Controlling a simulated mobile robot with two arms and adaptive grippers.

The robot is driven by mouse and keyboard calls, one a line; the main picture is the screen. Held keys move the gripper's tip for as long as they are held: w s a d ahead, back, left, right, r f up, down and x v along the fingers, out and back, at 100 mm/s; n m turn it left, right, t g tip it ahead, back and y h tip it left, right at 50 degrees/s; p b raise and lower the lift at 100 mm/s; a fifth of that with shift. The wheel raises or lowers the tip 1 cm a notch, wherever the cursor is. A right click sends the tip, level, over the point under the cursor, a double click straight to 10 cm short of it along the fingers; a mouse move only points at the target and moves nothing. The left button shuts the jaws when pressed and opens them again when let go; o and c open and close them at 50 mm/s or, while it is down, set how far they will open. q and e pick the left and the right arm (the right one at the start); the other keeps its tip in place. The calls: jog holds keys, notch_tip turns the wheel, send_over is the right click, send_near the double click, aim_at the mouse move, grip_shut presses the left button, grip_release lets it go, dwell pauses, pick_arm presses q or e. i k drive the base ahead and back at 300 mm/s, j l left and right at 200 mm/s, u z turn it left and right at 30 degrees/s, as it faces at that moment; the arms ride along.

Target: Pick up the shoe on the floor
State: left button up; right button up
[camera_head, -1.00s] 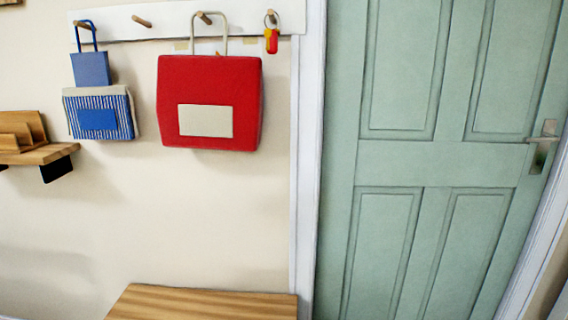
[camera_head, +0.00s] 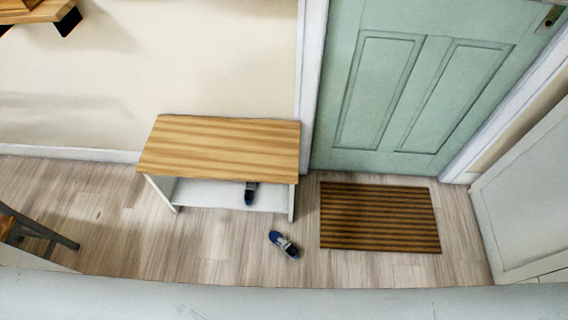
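A blue and grey shoe (camera_head: 283,244) lies on the wooden floor in the head view. It is in front of the bench's right end and left of the doormat. A second dark blue shoe (camera_head: 250,193) rests on the low white shelf under the bench, partly in shadow. Neither of my grippers shows in the view.
The bench (camera_head: 220,145) has a striped wood top and white sides and stands against the wall. A brown striped doormat (camera_head: 380,216) lies before the green door (camera_head: 400,90). A dark-legged piece of furniture (camera_head: 40,232) stands at the left. A pale surface (camera_head: 280,300) crosses the bottom edge. Floor around the shoe is clear.

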aim_at(276, 237)
jog(key=k+j, duration=0.1)
jog(key=k, duration=0.35)
jog(key=k+j+z, duration=0.1)
jog(key=k, duration=0.35)
